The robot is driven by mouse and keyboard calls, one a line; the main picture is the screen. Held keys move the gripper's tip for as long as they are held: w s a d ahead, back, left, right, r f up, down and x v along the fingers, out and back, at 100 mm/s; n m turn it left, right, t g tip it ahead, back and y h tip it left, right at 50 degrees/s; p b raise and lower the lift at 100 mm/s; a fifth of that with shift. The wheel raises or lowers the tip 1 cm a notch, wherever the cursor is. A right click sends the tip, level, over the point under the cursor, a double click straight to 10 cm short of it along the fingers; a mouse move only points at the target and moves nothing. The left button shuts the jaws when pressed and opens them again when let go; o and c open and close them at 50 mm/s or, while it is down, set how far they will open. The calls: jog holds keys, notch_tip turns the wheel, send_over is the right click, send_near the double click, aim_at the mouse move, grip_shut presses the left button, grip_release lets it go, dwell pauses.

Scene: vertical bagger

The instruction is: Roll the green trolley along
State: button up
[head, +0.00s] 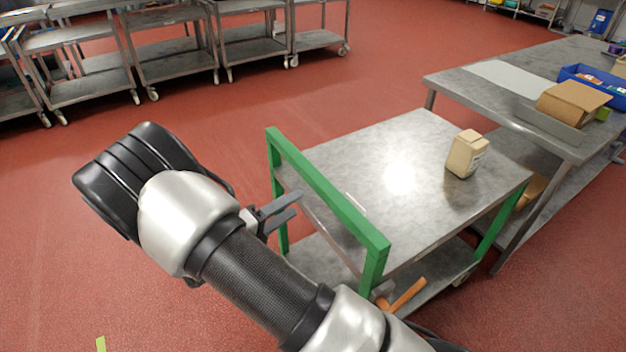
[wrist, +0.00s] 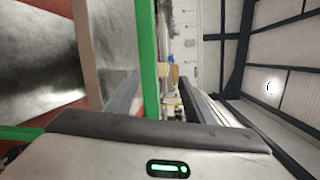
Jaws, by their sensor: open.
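The green trolley has a steel top (head: 400,150) and a green push handle (head: 330,195) along its near left side. In the wrist view, a green bar (wrist: 147,50) runs between the two fingers of my gripper (wrist: 160,78), nearer the left one. A beige carton (head: 467,153) stands upright on the trolley's top, toward its right side.
A steel table (head: 455,85) with a blue bin (head: 598,84) and a cardboard box (head: 572,103) stands close at the trolley's right. An orange-handled tool (head: 408,296) lies on the lower shelf. Steel trolleys (head: 170,65) line the back.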

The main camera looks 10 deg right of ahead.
aim_at(311, 184)
jog(key=w+a+f+n+t, duration=0.1)
jog(key=a+f+n+t, duration=0.2)
jog(key=f+n, duration=0.15)
jog(key=shift+y, duration=0.4)
jog(key=x, duration=1.7)
jog(key=shift+w+r+b, duration=0.1)
jog(key=shift+w+b, duration=0.05)
jog(key=shift+b, duration=0.25)
grip_shut()
